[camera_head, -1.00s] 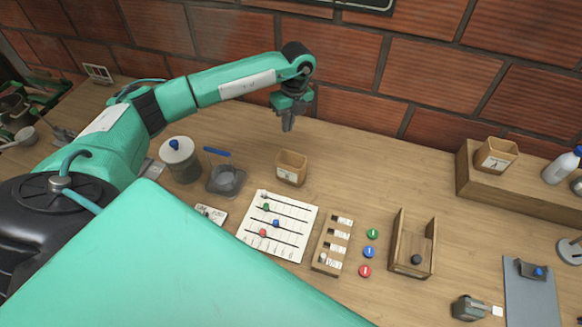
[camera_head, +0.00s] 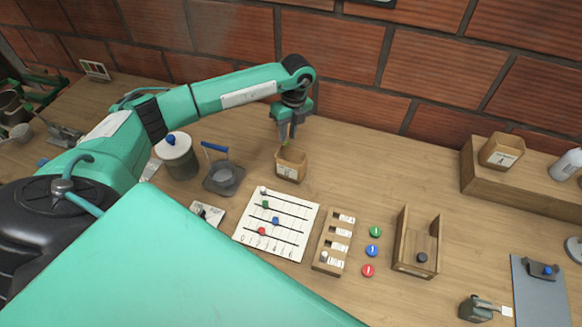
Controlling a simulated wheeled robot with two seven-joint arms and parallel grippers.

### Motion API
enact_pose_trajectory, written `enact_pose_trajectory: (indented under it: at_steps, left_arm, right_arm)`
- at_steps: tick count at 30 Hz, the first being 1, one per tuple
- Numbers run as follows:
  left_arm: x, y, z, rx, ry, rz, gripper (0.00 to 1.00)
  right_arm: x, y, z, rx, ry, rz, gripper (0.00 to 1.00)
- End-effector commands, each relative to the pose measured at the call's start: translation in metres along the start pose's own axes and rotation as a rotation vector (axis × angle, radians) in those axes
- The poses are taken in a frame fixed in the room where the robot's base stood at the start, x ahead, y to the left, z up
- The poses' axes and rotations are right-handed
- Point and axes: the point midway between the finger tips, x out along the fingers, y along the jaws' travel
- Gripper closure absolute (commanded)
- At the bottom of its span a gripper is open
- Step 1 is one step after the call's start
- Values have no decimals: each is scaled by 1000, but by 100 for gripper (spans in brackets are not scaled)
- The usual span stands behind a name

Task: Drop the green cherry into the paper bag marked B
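My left gripper (camera_head: 288,137) points down just above a small open paper bag (camera_head: 290,168) behind the lined sheet. The bag has a white label whose letter is too small to read. A small yellow-green spot (camera_head: 284,145) shows under the fingertips at the bag's back rim; it may be the green cherry, but I cannot tell whether it is held or loose. The finger gap is too small to judge. Another paper bag (camera_head: 502,151), with a label that looks like A, stands on the raised wooden shelf at the right. My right gripper is not in view.
A lined sheet (camera_head: 300,218) with coloured beads, a slotted wooden block (camera_head: 322,259), coloured buttons (camera_head: 373,250) and a wooden tray (camera_head: 401,258) lie in front. A brick wall closes the back.

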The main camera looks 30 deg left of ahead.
Motion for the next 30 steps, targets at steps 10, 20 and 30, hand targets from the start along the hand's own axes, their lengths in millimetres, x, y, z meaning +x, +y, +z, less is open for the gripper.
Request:
enact_pose_trajectory:
  at_steps: [10, 20, 30]
  left_arm:
    - [-1, 0, 0, 0, 0, 0, 71]
    - [-51, -2, 0, 1, -2, -5, 71]
    - [-122, -1, 0, 1, -1, -3, 71]
  right_arm:
    - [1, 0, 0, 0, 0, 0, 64]
    - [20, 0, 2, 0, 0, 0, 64]
    - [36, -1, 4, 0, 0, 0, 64]
